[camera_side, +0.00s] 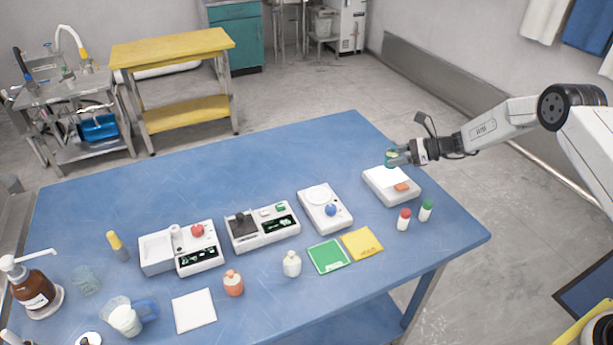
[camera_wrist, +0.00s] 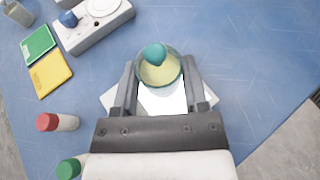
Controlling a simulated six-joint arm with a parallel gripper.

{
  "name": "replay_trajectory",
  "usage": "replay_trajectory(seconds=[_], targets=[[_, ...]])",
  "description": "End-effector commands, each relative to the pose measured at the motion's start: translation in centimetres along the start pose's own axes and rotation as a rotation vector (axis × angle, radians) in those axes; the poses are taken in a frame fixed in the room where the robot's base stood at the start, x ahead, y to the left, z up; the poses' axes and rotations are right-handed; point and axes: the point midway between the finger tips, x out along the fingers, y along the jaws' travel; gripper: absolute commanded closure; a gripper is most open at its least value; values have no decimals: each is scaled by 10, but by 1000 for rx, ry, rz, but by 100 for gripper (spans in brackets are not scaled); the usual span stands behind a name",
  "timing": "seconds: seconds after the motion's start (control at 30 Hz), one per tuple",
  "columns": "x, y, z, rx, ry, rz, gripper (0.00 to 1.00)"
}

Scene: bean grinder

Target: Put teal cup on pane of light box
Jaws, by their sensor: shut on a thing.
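The teal cup (camera_side: 390,160) is held between the fingers of my gripper (camera_side: 398,156). In the wrist view the cup (camera_wrist: 161,74) shows from above, with pale yellow contents and a rounded teal part at its far rim. My gripper (camera_wrist: 160,88) is shut on it from both sides. The light box (camera_side: 377,190) is a white box with a bright pane (camera_side: 384,178) and an orange switch (camera_side: 402,187). The cup is above the pane, apparently with a gap below it. In the wrist view the cup and fingers hide much of the pane (camera_wrist: 165,104).
Red-capped (camera_side: 404,219) and green-capped (camera_side: 426,210) vials stand in front of the light box. To its left is a white device with a round plate and blue knob (camera_side: 331,210). Green (camera_side: 328,257) and yellow (camera_side: 362,244) squares lie nearby. The blue table behind is clear.

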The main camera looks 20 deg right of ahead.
Motion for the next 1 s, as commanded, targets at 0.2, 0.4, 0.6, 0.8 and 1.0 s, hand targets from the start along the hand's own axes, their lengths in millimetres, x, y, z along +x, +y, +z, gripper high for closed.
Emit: replay_trajectory(seconds=[0.2, 0.4, 0.6, 0.8, 1.0], targets=[[4, -3, -4, -1, -1, 0, 100], [12, -3, -24, 1, 0, 0, 100], [15, -3, -31, 0, -1, -1, 100], [15, -3, -31, 0, -1, -1, 100], [16, -3, -34, 0, -1, -1, 100]])
